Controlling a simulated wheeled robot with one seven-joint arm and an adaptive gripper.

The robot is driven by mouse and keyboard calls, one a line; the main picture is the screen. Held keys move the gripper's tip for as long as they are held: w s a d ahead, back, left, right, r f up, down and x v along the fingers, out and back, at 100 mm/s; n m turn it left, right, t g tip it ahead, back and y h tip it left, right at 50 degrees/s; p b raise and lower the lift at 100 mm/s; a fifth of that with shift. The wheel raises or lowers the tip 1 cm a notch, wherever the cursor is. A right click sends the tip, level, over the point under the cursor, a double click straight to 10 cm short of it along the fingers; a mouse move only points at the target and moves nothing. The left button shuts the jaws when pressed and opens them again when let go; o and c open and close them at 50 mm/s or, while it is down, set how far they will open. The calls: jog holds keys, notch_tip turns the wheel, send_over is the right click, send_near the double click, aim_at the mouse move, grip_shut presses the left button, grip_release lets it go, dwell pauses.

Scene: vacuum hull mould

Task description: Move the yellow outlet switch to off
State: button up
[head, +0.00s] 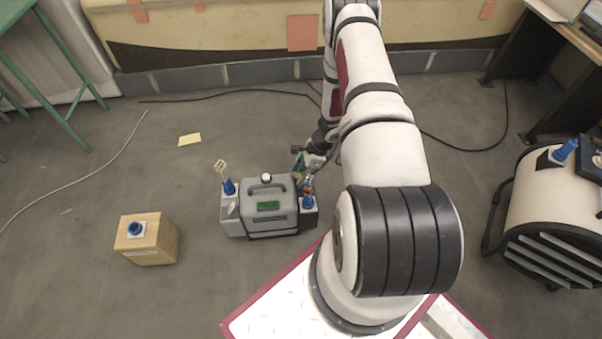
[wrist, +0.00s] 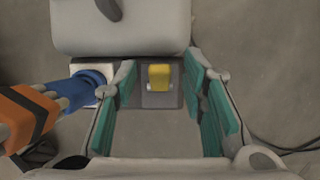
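The yellow outlet switch (wrist: 159,77) shows in the wrist view on a dark plate (wrist: 160,97) at the side of the grey machine. It lies between the two teal finger pads of my gripper (wrist: 168,105), near their far ends. The fingers are spread wide and do not touch the switch. In the head view my gripper (head: 308,166) is at the right side of the grey machine (head: 268,207). The switch cannot be made out there. Whether it is on or off is not clear.
A blue connector (wrist: 88,88) with an orange and black hose sits just left of the left finger. A wooden box (head: 148,240) stands left of the machine. A fan-like drum (head: 550,215) stands at right. Cables cross the floor behind.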

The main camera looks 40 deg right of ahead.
grip_shut()
jog(key=shift+d, duration=0.1)
jog(key=t+y+b, duration=0.1)
jog(key=s+d+y+b, duration=0.1)
jog(key=b, duration=0.1)
jog(key=shift+d+f+t+y, duration=0.15)
jog(key=shift+d+t+y, duration=0.15)
jog(key=shift+t, duration=0.1)
jog(key=t+y+b, duration=0.1)
jog(key=b, duration=0.1)
jog(key=s+d+t+y+b, duration=0.1)
jog(key=y+b, duration=0.1)
jog(key=shift+d+f, duration=0.15)
jog(key=shift+f, duration=0.1)
jog(key=shift+s+d+f+t+y+b, duration=0.2)
jog(key=shift+s+d+t+y+b, duration=0.15)
jog(key=shift+t+y, duration=0.4)
jog(key=shift+s+d+f+t+y+b, duration=0.15)
jog(key=shift+s+d+t+y+b, duration=0.25)
jog(key=shift+y, duration=0.65)
jog(key=shift+w, duration=0.15)
